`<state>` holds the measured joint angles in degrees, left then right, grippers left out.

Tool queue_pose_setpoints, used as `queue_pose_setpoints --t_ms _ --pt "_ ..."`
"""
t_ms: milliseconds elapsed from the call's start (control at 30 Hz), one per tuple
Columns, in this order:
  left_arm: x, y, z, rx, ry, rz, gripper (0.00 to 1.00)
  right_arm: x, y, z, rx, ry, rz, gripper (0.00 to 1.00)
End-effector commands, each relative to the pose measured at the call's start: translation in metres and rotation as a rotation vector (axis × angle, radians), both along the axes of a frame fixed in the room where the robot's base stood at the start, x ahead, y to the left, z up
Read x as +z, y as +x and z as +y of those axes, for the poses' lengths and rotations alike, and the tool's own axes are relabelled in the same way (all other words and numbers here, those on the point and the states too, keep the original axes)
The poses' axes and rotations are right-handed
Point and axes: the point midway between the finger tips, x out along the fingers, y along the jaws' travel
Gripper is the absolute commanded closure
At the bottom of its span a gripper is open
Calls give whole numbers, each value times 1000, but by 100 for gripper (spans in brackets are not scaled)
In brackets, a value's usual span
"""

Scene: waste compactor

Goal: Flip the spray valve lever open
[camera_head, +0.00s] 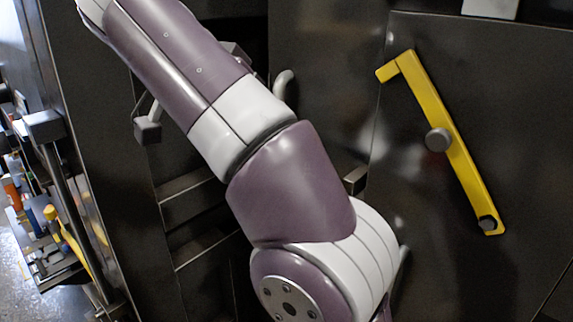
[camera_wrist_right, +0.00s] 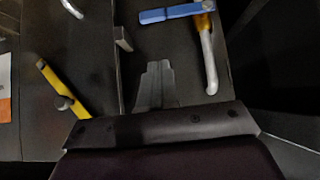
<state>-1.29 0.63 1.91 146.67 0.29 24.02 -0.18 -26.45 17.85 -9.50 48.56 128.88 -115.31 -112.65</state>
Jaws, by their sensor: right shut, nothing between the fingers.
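In the head view my arm crosses the middle, and neither the blue lever nor a gripper shows there. My left gripper is in neither view.
A yellow bar (camera_head: 443,135) with a grey knob (camera_head: 438,140) is mounted on the dark panel (camera_head: 335,50); the bar also shows in the right wrist view (camera_wrist_right: 55,80). A grey hooked handle (camera_head: 283,84) is partly behind my arm. Tools lie on a shelf (camera_head: 60,275) at the left.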

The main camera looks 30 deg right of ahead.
Motion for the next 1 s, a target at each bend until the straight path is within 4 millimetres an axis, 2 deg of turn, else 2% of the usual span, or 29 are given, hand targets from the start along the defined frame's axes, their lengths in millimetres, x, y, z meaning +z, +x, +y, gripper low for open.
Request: queue_pose_setpoints --t_ms 267,700,833,1000 --pt "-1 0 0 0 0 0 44 -7 3 -9 -4 -3 -3 100" --pt "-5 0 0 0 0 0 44 -70 26 -69 -6 -1 -1 100" --pt "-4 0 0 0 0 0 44 -91 26 -67 -3 -1 0 100" --pt "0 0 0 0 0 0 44 -105 27 -67 -3 -1 -3 100"
